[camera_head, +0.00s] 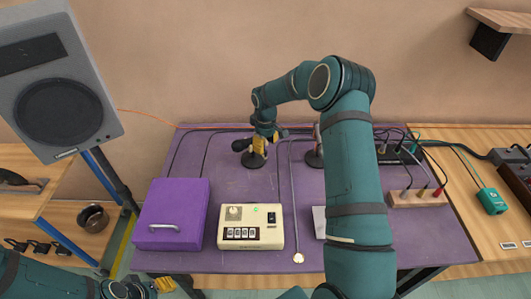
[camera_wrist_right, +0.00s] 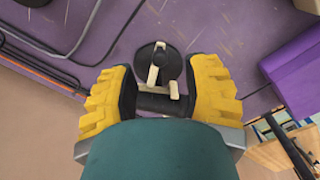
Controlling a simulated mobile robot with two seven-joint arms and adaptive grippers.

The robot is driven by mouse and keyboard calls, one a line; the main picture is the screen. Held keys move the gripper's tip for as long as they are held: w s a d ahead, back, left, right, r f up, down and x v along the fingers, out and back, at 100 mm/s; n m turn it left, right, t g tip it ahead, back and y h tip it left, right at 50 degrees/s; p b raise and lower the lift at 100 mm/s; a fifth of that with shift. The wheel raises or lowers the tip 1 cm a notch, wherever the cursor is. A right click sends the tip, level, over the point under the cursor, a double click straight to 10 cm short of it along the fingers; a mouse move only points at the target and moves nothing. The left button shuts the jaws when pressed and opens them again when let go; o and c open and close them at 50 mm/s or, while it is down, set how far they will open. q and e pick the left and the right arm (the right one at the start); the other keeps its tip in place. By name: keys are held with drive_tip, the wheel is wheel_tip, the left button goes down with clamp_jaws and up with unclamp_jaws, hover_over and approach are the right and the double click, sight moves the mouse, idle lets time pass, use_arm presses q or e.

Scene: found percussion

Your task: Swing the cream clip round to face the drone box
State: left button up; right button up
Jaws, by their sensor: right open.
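The cream clip (camera_wrist_right: 155,72) shows in the right wrist view above a round black base (camera_wrist_right: 172,58). In the head view my gripper largely hides it; the black base (camera_head: 255,161) shows below. My right gripper (camera_wrist_right: 162,92) is open, its yellow fingers on either side of the clip's near end; I cannot tell whether they touch it. It also shows in the head view (camera_head: 260,145). I cannot tell for certain which box is the drone box; a cream box with a knob and buttons (camera_head: 250,239) stands at the front. My left gripper (camera_head: 150,287) is at the lower left edge, its jaw opening unclear.
A purple case (camera_head: 172,215) stands left of the cream box. A dark microphone-like head (camera_head: 240,146) is beside the right gripper. Another round-based stand (camera_head: 314,159) is close to its right. A wooden box with plugs (camera_head: 405,200) and cables lie at the right.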

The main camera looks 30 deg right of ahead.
sight(266, 151)
drive_tip(key=shift+f, duration=2.25)
clamp_jaws()
